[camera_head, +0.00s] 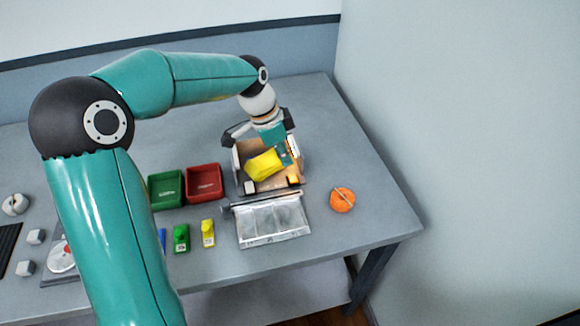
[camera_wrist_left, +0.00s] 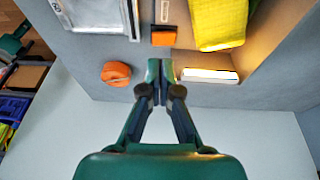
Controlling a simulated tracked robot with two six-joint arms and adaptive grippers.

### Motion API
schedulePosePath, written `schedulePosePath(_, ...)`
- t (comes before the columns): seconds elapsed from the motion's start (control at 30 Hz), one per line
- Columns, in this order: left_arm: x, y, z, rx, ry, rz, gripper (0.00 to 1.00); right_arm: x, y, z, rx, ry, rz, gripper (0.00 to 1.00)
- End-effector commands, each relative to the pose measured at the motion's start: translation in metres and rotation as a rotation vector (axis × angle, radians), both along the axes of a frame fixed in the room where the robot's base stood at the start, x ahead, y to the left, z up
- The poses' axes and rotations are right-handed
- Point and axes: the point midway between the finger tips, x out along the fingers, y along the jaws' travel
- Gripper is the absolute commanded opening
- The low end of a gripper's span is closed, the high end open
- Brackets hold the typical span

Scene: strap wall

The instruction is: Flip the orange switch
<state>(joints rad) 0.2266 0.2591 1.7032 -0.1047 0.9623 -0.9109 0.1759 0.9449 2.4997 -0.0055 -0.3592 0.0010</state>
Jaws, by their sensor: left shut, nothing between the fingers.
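A small orange block (camera_wrist_left: 164,37), which looks like the orange switch, sits at the front right corner of an open box. It shows small and partly dark in the head view (camera_head: 294,180). The open box (camera_head: 240,167) has tan inner walls and holds a yellow object (camera_head: 263,165). My left gripper (camera_head: 293,155) is over the box's right side, its tips partly hard to make out. In the left wrist view the left gripper (camera_wrist_left: 160,72) has its fingers together and empty, below the orange block in the picture and apart from it. My right gripper is not in view.
A clear-topped silver tray or lid (camera_head: 272,222) lies in front of the box. A round orange thing (camera_head: 342,200) lies to the right. Red (camera_head: 204,184) and green (camera_head: 166,191) bins stand left, with small green (camera_head: 181,239) and yellow (camera_head: 208,233) items before them.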

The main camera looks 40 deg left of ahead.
Motion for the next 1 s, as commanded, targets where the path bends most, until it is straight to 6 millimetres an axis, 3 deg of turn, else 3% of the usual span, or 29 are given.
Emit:
schedulePosePath(0.1,-0.004,0.005,0.024,0.001,-0.005,0.000,0.00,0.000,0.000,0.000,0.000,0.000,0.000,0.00)
schedulePosePath(0.33,-0.009,0.011,0.052,0.000,0.000,-0.001,0.00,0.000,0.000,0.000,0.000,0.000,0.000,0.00)
schedulePosePath(1.0,-0.011,0.012,0.056,0.000,0.001,-0.001,0.00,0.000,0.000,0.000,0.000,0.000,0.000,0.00)
